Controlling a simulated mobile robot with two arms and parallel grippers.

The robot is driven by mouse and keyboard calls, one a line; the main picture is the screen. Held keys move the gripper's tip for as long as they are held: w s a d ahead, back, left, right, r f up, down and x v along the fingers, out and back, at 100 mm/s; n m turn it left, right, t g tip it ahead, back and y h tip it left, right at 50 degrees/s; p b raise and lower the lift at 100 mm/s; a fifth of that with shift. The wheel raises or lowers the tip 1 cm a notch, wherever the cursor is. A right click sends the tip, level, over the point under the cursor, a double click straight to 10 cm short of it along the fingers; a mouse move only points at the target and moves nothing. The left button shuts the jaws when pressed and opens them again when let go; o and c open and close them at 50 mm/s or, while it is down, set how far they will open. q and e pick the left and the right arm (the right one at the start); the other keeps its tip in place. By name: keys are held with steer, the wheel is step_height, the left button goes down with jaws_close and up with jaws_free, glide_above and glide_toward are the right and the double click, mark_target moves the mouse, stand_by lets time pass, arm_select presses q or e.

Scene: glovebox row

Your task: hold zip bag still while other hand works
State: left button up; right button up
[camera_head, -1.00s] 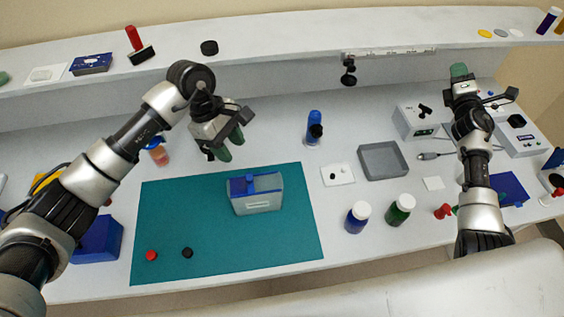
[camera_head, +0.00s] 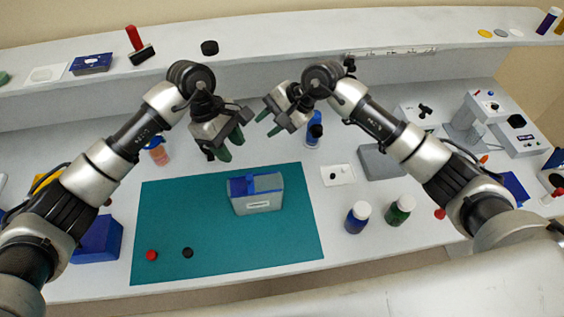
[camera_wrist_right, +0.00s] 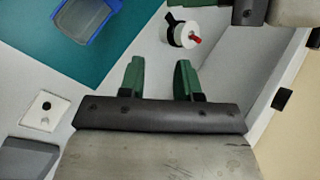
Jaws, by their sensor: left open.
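The zip bag (camera_head: 258,203), grey with a blue top edge, stands on the teal mat (camera_head: 210,238), right of its middle. Part of it shows at the top left of the right wrist view (camera_wrist_right: 83,17). My left gripper (camera_head: 231,146) is open and empty above the mat's back edge, behind the bag and apart from it. My right gripper (camera_head: 269,122) is farther back, to the right of the left one. Its green fingers stand apart with nothing between them in the right wrist view (camera_wrist_right: 158,78).
A blue bottle (camera_head: 314,131) stands just right of my right gripper. A white card (camera_head: 337,174), a blue jar (camera_head: 357,218) and a green jar (camera_head: 399,211) are right of the mat. A red cap (camera_head: 151,255) and a black cap (camera_head: 187,252) lie on its front left.

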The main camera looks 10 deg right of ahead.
mark_target(257, 195)
steer(key=s+f+n+h, duration=0.2)
steer(key=n, duration=0.1)
steer(key=s+d+f+n+h, duration=0.1)
steer(key=s+f+n+h, duration=0.1)
steer(key=h, duration=0.1)
steer(key=s+f+n+g+h, duration=0.1)
steer(key=s+f+n+h, duration=0.2)
steer(key=shift+s+d+n, duration=0.1)
steer(key=shift+d+n, duration=0.2)
steer(key=shift+d, duration=0.05)
step_height(257, 195, down, 10)
steer(key=shift+f, duration=0.2)
steer(key=shift+c, duration=0.3)
jaws_close()
